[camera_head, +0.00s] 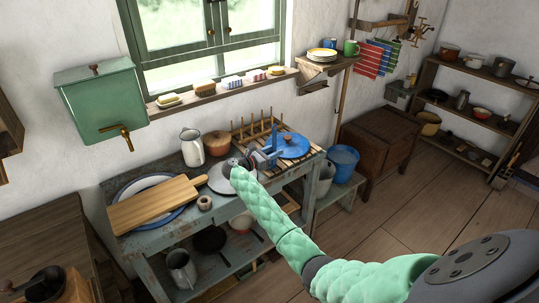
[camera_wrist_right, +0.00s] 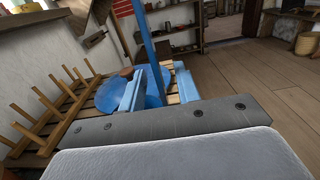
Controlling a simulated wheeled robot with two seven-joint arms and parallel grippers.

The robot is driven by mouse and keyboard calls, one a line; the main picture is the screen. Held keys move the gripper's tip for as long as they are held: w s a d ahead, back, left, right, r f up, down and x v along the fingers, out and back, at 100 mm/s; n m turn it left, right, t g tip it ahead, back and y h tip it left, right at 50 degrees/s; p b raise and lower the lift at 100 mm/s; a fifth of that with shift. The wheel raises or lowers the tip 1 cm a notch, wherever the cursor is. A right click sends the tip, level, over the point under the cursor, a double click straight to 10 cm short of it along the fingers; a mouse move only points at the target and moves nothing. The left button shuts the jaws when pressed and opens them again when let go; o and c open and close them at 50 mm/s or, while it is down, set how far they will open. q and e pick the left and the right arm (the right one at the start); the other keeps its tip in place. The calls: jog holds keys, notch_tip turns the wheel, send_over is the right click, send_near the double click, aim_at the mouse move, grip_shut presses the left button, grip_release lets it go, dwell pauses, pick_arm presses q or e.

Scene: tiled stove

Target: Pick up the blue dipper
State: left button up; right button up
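The blue dipper's long handle (camera_head: 273,134) stands upright beside a flat blue disc (camera_head: 291,146) on the slatted rack. In the right wrist view the handle (camera_wrist_right: 147,35) rises between the fingers of my right gripper (camera_wrist_right: 158,92). Those fingers stand apart, with the handle between them and a gap seeming to show. The dipper's lower end is hidden by the gripper; I cannot tell whether the disc is part of it. In the head view my right gripper (camera_head: 262,158) is at the handle, above the rack's near left side. My left gripper is not in view.
The peg rack (camera_head: 254,128) stands close behind the gripper. A white pitcher (camera_head: 192,147), brown-lidded pot (camera_head: 217,143) and cutting board (camera_head: 155,203) occupy the worktable. A blue bucket (camera_head: 343,163) stands to the right. The floor at right is open.

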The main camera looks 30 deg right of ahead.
jog(key=shift+d, duration=0.15)
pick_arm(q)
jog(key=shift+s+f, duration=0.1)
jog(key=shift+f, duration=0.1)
pick_arm(e)
jog(key=shift+c, duration=0.4)
grip_shut()
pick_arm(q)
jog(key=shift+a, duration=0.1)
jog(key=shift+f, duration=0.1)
pick_arm(e)
jog(key=shift+r, duration=0.15)
